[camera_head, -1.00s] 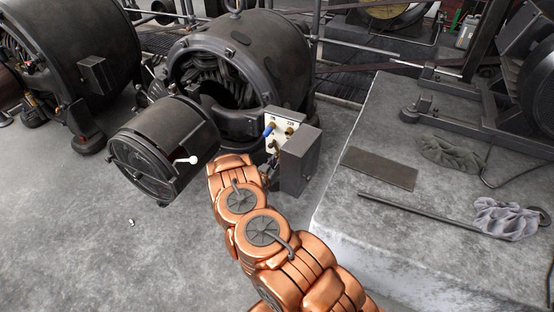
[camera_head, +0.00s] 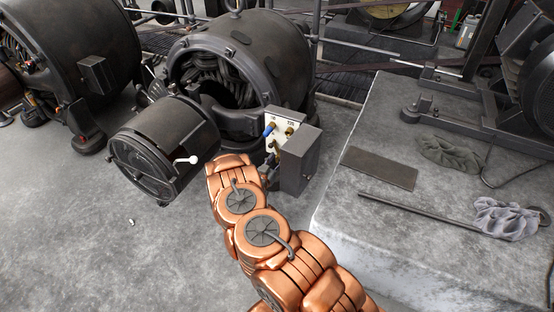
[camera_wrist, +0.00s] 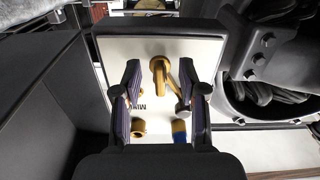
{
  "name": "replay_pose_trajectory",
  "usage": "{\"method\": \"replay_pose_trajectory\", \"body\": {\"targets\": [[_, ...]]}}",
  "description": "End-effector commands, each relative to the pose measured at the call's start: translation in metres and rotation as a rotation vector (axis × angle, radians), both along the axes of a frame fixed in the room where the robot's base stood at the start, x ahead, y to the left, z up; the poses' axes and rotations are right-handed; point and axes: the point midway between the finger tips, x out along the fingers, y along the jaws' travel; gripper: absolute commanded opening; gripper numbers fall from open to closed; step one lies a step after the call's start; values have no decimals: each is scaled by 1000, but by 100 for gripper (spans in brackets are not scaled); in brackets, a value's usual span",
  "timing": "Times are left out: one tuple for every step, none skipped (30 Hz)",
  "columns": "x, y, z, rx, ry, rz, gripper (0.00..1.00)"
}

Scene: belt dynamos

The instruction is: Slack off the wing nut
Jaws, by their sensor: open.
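A pale terminal panel (camera_head: 277,126) sits in the open grey box beside the middle dynamo. It carries a blue-topped post (camera_head: 269,130) and brass fittings (camera_head: 289,131). In the wrist view a brass fitting (camera_wrist: 159,69) with a slanting arm stands out from the panel, between and just beyond my fingers; it may be the wing nut, but its wings are not clear. A brass collar (camera_wrist: 138,127) and the blue post (camera_wrist: 180,130) show below it. My gripper (camera_wrist: 160,84) is open, its ribbed pads apart and empty. In the head view my arm mostly hides it.
The box's grey door (camera_head: 300,160) stands open at the right of the panel. A dark cylinder with a white-knobbed lever (camera_head: 188,160) is close left of my arm. A concrete plinth (camera_head: 345,215) with a plate, rod and rags lies right. Floor at left is mostly clear.

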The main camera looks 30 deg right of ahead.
Motion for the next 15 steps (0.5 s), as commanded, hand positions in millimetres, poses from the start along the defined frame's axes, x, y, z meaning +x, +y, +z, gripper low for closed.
{"method": "replay_pose_trajectory", "body": {"targets": [[-2, 5, 0, 0, 1, 2, 42], [-4, 9, 0, 0, 1, 3, 42], [-6, 15, 0, -1, 2, 4, 42], [-9, 19, 0, -1, 2, 5, 42], [-11, 23, 1, -1, 0, 4, 42], [-15, 30, 1, 0, 0, 5, 42], [-18, 36, 0, 1, 1, 6, 42], [-21, 41, 0, 2, 2, 6, 42], [-26, 48, 0, 2, 3, 6, 42], [-29, 53, 0, 2, 3, 7, 42], [-32, 58, 0, 1, 3, 5, 42], [-35, 65, 0, 1, 2, 6, 42], [-38, 69, 1, 0, 1, 6, 42], [-41, 73, 1, -1, 0, 5, 42], [-44, 78, 1, -1, -1, 6, 42]]}}
